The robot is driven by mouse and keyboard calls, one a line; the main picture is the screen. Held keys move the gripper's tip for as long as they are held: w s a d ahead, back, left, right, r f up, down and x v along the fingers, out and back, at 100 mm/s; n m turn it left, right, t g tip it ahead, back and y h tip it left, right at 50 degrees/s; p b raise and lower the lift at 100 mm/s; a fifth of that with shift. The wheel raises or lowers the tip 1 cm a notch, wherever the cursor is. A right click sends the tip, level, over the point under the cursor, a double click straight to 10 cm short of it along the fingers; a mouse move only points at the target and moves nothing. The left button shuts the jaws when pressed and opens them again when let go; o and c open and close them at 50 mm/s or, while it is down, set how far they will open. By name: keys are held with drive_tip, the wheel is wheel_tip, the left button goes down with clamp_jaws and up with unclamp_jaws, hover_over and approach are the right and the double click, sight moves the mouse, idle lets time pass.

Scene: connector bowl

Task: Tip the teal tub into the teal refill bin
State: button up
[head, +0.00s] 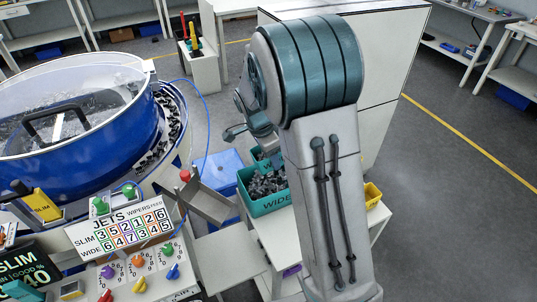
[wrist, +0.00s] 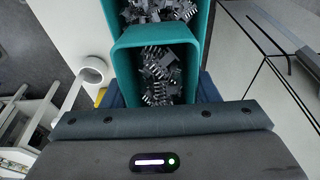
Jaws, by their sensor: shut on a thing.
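The teal tub (wrist: 150,37) is close up in the wrist view, with grey metal-pinned connectors (wrist: 160,75) inside it. My gripper (wrist: 160,94) is shut on the tub, its dark blue fingers at the tub's two sides. In the head view a small part of the tub (head: 262,156) shows beside my arm, which hides the rest and the gripper. The teal refill bin (head: 268,206), marked WIDE, stands on a white table with dark connectors in it. In the wrist view the bin (wrist: 205,30) lies beyond the tub and holds connectors. I cannot tell how far the tub is tilted.
A large blue bowl feeder (head: 125,135) with a clear cover stands at the left. A control panel (head: 130,235) with knobs is in front of it. A yellow bin (head: 373,195) is right of my arm. A tall white cabinet (head: 385,75) stands behind. Floor at the right is clear.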

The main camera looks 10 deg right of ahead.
drive_tip(key=f+h+b, duration=0.1)
drive_tip(key=h+b, duration=0.2)
drive_tip(key=d+f+t+h+b, duration=0.1)
drive_tip(key=h, duration=0.1)
drive_tip(key=shift+w+f+b, duration=0.1)
drive_tip(key=shift+f+b, duration=0.2)
drive_tip(key=shift+f, duration=0.05)
drive_tip(key=shift+r+h, duration=0.25)
drive_tip(key=shift+h, duration=0.35)
drive_tip(key=h, duration=0.2)
drive_tip(key=t+h+p, duration=0.1)
drive_tip(key=shift+d+r+h, duration=0.25)
drive_tip(key=shift+d+h, duration=0.05)
drive_tip(key=shift+w+f+h+b, duration=0.15)
drive_tip(key=shift+f+h+b, duration=0.2)
drive_tip(key=shift+b, duration=0.5)
drive_tip(key=h+b, duration=0.2)
drive_tip(key=b, duration=0.1)
drive_tip(key=shift+d+r+t+b, duration=0.1)
drive_tip(key=shift+t+b, duration=0.2)
drive_tip(key=shift+b, duration=0.1)
drive_tip(key=shift+d+r+h+b, duration=0.1)
drive_tip(key=shift+r+h+b, duration=0.2)
drive_tip(key=shift+h+b, duration=0.25)
